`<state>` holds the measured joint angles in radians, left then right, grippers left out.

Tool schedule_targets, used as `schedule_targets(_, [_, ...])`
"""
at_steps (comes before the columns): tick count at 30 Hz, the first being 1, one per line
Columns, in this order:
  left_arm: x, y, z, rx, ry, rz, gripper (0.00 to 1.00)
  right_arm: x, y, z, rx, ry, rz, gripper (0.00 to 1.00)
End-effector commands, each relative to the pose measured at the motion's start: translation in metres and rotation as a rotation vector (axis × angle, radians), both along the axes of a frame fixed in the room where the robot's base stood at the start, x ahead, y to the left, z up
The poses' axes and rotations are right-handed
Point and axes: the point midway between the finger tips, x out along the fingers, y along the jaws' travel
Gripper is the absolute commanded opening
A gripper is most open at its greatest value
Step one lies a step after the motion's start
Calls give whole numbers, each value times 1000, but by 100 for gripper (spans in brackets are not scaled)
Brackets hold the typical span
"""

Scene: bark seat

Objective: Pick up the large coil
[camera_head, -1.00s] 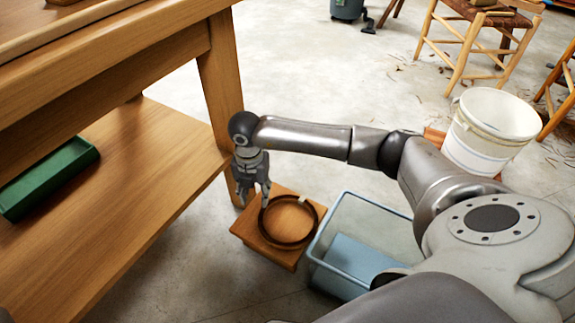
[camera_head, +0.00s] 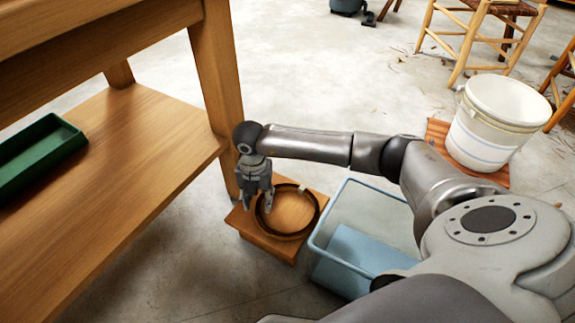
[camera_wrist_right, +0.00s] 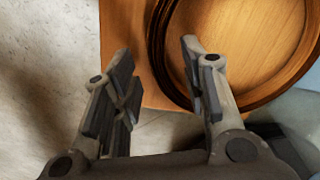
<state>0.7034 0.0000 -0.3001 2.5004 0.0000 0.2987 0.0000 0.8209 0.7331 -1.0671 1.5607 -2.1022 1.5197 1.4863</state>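The large coil (camera_head: 288,236) is a dark brown ring lying flat on a small wooden stool. A pale tie shows on its far edge. My right gripper (camera_head: 256,203) hangs pointing down at the coil's left edge. My left gripper is not in view.
The small stool (camera_head: 246,222) stands beside the leg of a wooden workbench (camera_head: 214,95). A clear blue bin (camera_head: 340,262) stands close on the stool's right. A white bucket (camera_head: 495,120) is farther right. A green tray (camera_head: 38,155) lies on the bench's lower shelf (camera_head: 150,130).

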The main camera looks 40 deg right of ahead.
Motion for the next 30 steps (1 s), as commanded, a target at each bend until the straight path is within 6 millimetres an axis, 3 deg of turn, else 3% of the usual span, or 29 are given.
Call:
schedule_targets(1, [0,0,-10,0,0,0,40,0,0,-11,0,0,0,40])
schedule_targets(4, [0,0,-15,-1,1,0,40,0,0,-17,1,-1,0,40])
schedule_targets(15, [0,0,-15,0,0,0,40,0,0,-19,0,0,0,39])
schedule_targets(24, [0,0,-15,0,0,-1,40,0,0,-19,0,0,0,0])
schedule_targets(30, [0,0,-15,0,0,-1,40,0,0,-19,0,0,0,0])
